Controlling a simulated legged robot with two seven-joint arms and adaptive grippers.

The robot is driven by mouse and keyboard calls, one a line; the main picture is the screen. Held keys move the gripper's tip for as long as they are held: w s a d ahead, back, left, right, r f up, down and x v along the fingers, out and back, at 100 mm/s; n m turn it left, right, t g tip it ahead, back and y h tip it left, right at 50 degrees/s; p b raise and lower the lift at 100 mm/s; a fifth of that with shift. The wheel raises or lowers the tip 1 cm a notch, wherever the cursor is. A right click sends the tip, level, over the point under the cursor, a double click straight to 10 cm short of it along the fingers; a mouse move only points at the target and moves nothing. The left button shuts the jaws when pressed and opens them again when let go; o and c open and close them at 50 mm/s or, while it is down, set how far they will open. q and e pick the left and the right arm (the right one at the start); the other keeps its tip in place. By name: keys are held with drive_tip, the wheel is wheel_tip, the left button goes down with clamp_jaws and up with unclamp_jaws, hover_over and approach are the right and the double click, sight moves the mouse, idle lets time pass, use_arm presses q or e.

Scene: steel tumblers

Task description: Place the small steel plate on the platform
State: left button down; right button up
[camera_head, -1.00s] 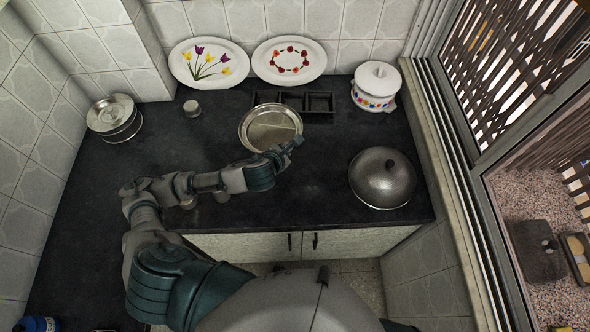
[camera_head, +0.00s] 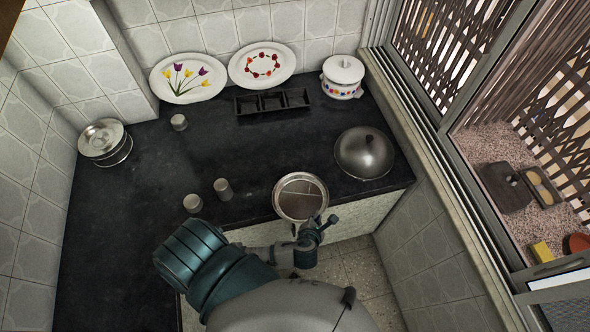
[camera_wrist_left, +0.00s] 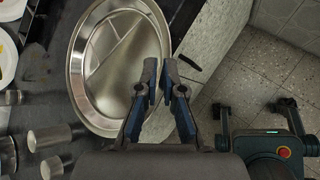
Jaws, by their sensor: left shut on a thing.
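The small steel plate (camera_head: 301,190) is round and shiny with a raised rim. It is at the counter's front edge in the head view and shows large in the left wrist view (camera_wrist_left: 112,62). My left gripper (camera_head: 318,224) is shut on the plate's near rim; its fingertips also show in the left wrist view (camera_wrist_left: 158,72). I cannot tell whether the plate touches the counter. I cannot tell for sure which thing is the platform; a low black three-part rack (camera_head: 272,111) stands empty at the back. My right gripper is not in view.
Several small steel tumblers stand on the dark counter (camera_head: 140,210), two left of the plate (camera_head: 223,189). A steel dome (camera_head: 364,155) is to the plate's right. A lidded pot (camera_head: 343,78) and round steel container (camera_head: 105,142) stand farther back. The counter's middle is clear.

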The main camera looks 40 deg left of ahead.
sight(305, 185)
use_arm(q)
drive_tip(key=w+a, duration=0.3)
drive_tip(key=w+a+f, duration=0.1)
drive_tip(key=w+a, duration=0.2)
drive_tip(key=a, duration=0.1)
drive_tip(key=w+a+f+p, duration=0.1)
drive_tip(key=w+a, duration=0.2)
drive_tip(key=shift+w+a, duration=0.25)
drive_tip(key=shift+a, duration=0.05)
drive_tip(key=shift+w+a, duration=0.25)
drive_tip(key=shift+w, duration=0.3)
drive_tip(key=f, duration=0.3)
drive_tip(key=shift+w+a+f, duration=0.15)
drive_tip(key=shift+a+f, duration=0.05)
drive_tip(key=shift+f, duration=0.2)
drive_tip(key=c, duration=1.7)
unclamp_jaws()
drive_tip(key=shift+a, duration=0.15)
drive_tip(key=shift+c, duration=0.2)
drive_tip(key=o, duration=0.4)
drive_tip(key=shift+o, duration=0.2)
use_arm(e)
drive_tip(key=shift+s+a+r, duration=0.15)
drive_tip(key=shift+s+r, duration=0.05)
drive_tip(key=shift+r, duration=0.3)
